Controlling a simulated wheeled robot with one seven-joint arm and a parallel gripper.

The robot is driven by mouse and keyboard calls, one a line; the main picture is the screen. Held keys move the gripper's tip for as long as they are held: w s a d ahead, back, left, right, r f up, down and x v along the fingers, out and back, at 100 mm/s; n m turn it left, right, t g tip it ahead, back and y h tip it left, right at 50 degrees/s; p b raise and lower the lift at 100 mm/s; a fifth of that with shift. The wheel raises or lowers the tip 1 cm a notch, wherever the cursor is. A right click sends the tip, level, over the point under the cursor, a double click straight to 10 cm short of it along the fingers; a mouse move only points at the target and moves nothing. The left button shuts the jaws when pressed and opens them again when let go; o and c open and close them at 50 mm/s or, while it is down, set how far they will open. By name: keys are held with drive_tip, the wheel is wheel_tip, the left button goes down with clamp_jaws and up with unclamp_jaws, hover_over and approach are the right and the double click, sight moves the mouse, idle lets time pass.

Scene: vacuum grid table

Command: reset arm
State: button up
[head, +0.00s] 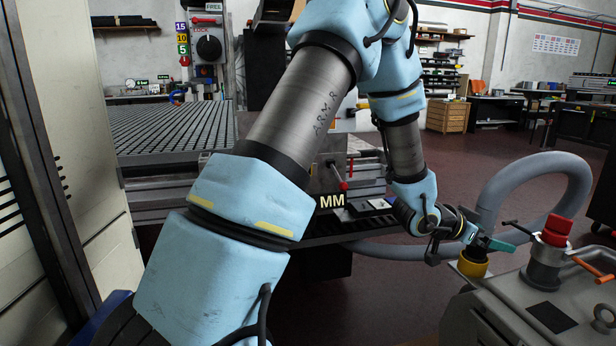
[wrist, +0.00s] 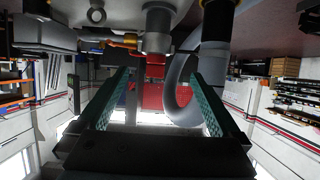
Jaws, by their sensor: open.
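My light-blue arm (head: 240,190) reaches across the head view from the lower left, up over the top and down to the right. My gripper (head: 492,243) hangs at the arm's end, at the right, by the grey machine with the red knob. In the wrist view my gripper (wrist: 160,72) has its two teal fingers spread wide apart, with nothing held between them. In the head view the fingers overlap, and any gap to the machine is hard to tell.
The grey machine (head: 520,300) carries a red knob (head: 557,228), an orange handle (head: 588,268) and a yellow collar (head: 473,264). A thick grey hose (head: 535,165) loops behind my gripper. The slatted grid table (head: 170,125) stands at the left. Open floor (head: 470,150) lies behind.

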drive_tip(key=w+a+n+t+y, duration=0.1)
drive_tip(key=w+a+n+y, duration=0.2)
drive_tip(key=a, duration=0.5)
drive_tip(key=w+a+n+t+y, duration=0.15)
drive_tip(key=w+a, duration=0.25)
drive_tip(key=a, duration=0.4)
drive_tip(key=a+n+y, duration=0.4)
drive_tip(key=a+y, duration=0.2)
drive_tip(key=a, duration=1)
drive_tip(key=s+a+n+g+y, duration=0.2)
drive_tip(key=s+a+n+g, duration=0.35)
drive_tip(key=s+a, duration=0.8)
wheel_tip(320, 180, up, 14)
drive_tip(key=t+p, duration=0.1)
drive_tip(key=p, duration=1.2)
drive_tip(key=shift+w+a, duration=0.15)
drive_tip(key=shift+a, duration=0.1)
